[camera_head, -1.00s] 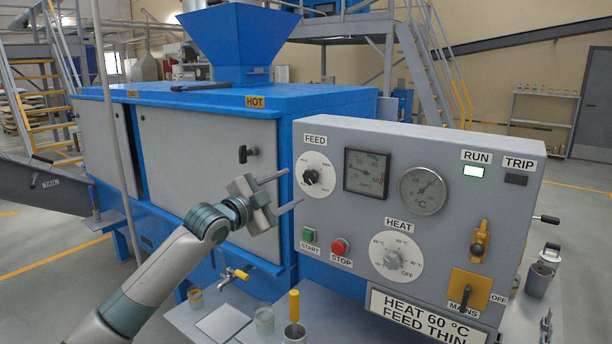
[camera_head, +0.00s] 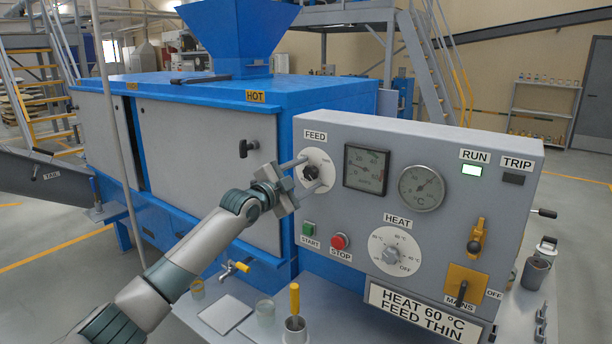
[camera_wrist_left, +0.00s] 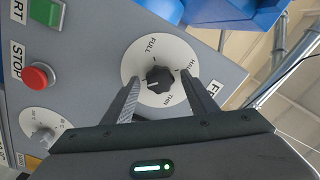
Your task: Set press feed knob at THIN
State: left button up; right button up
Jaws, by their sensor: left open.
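The feed knob (camera_head: 311,172) is a dark, lobed knob on a white round dial, under the FEED label on the grey control panel (camera_head: 350,130). In the left wrist view the knob (camera_wrist_left: 160,78) sits mid-dial, with the words FULL, HALF and THIN around it. A pale mark shows on the knob's lower left side; I cannot tell its exact setting. My left gripper (camera_head: 309,173) is open in front of the dial. In the left wrist view its fingers (camera_wrist_left: 160,80) lie on either side of the knob, with gaps visible. My right gripper is not in view.
The green START button (camera_head: 308,229), red STOP button (camera_head: 340,241) and HEAT dial (camera_head: 396,252) lie below. A sign (camera_head: 425,308) reads HEAT 60 °C, FEED THIN. The blue press (camera_head: 210,90), marked HOT, stands behind left. A shelf with cups is below the panel.

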pick_arm(q)
jog(key=c, duration=1.1)
jog(key=shift+o, duration=0.2)
